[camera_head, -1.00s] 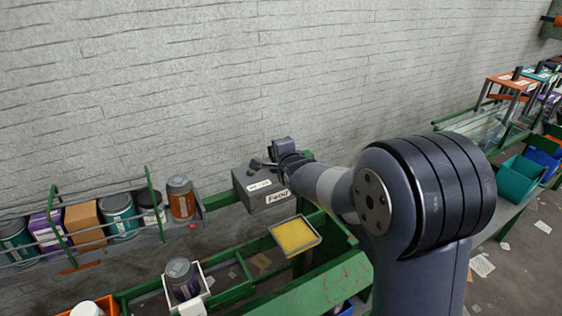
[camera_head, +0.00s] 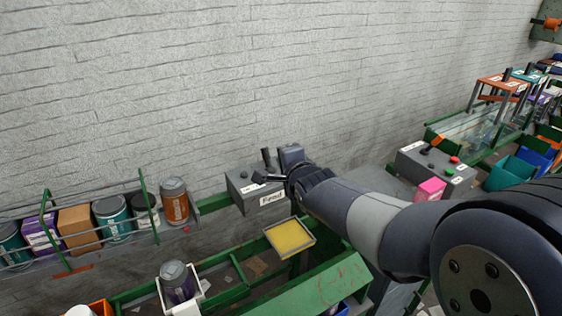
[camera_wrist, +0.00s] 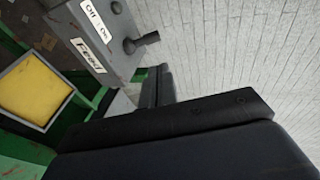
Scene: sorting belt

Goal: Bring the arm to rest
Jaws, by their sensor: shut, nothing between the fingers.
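My arm reaches in from the lower right in the head view. My gripper (camera_head: 262,178) is shut and empty, beside the grey Feed control box (camera_head: 240,196). In the wrist view the dark fingers fill the lower middle, and the Feed box (camera_wrist: 112,65) with its black lever (camera_wrist: 142,42) stands just beyond them. I cannot tell from these views whether the fingers touch the lever or box.
A yellow pad in a tray (camera_head: 290,237) lies below the box. Cans and boxes stand on a railed shelf (camera_head: 100,246) at left. A purple can (camera_head: 177,283) sits in a white holder. A second control box (camera_head: 436,163) and pink block (camera_head: 430,190) are at right.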

